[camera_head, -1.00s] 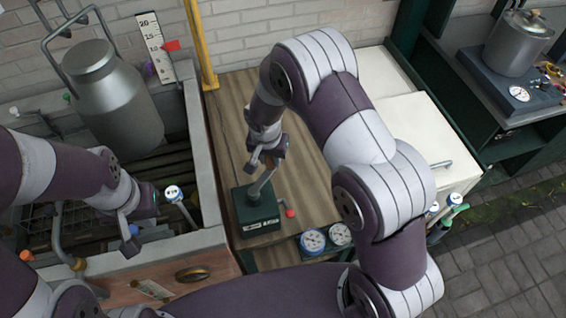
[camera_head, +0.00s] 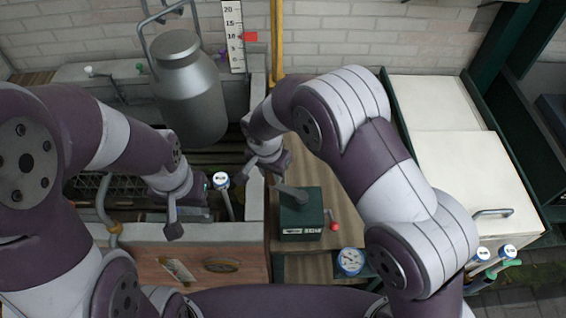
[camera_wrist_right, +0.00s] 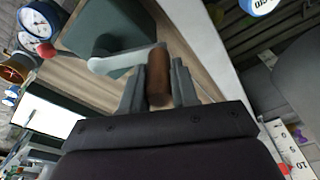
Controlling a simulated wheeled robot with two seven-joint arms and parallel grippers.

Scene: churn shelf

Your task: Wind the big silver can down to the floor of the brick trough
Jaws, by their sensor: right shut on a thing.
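The big silver can (camera_head: 190,95) hangs upright by its bail over the brick trough (camera_head: 150,238), its lower part inside the trough walls. My right gripper (camera_head: 262,170) is shut on the brown crank handle, which shows between its fingers in the right wrist view (camera_wrist_right: 159,77). The grey crank arm (camera_wrist_right: 117,62) joins this handle to the dark green winch box (camera_head: 300,215). My left gripper (camera_head: 190,200) is over the trough's near side, beside a blue-and-white-topped lever (camera_head: 221,181); its finger gap is unclear. The trough floor is partly hidden by my left arm.
A scale board (camera_head: 233,35) with a red pointer (camera_head: 250,37) stands behind the trough. The winch box sits on a wooden bench with a red knob (camera_head: 335,226) and a gauge (camera_head: 350,261). A white cabinet (camera_head: 470,180) is at right.

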